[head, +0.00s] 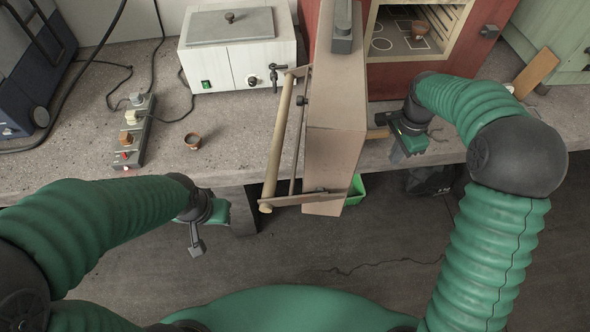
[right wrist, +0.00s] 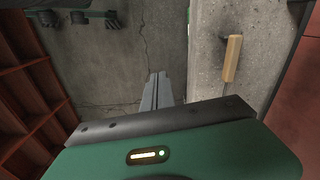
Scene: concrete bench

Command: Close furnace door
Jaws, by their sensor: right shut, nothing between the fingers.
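The red furnace (head: 384,84) stands at the back right of the bench with its lit chamber (head: 405,45) showing. Its door (head: 335,140) is open, swung out toward me past the bench's front edge. A long wooden handle bar (head: 279,135) runs along the door's left, outer side. My right gripper (head: 398,152) is right of the door, on its inner side, apart from it. In the right wrist view its fingers (right wrist: 157,92) are together and empty, with a ribbed reddish-brown surface (right wrist: 28,85) at left. My left gripper (head: 196,243) hangs left of the door; its finger gap is unclear.
A wooden-handled tool (right wrist: 232,58) lies on the bench near the furnace.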

